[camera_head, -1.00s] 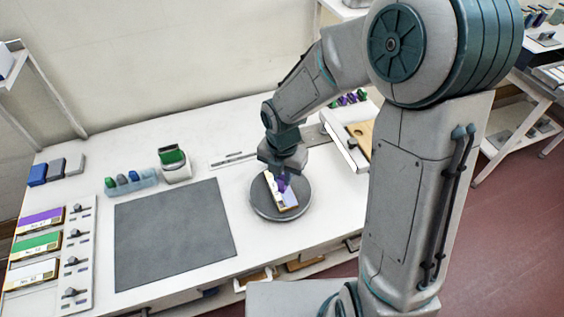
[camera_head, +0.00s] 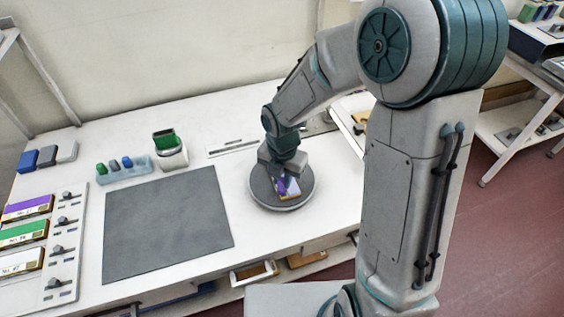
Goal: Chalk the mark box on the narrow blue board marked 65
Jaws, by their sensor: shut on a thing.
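My gripper (camera_head: 284,172) is over the round grey turntable (camera_head: 262,199). It is shut on a small purple piece, perhaps a chalk, which points down. Beneath it a small board (camera_head: 293,192) with a pale lavender face and a tan edge lies on the turntable. The gripper hides much of this board, and I cannot read any number or make out the mark box. I cannot tell whether the purple piece touches the board. A pale blue rack (camera_head: 126,175) behind the mat holds several short pieces, green, blue and grey.
A dark grey mat (camera_head: 167,225) lies left of the turntable. Purple (camera_head: 27,206), green (camera_head: 22,232) and white (camera_head: 20,262) labelled boards lie at the left, beside a panel with knobs (camera_head: 68,240).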

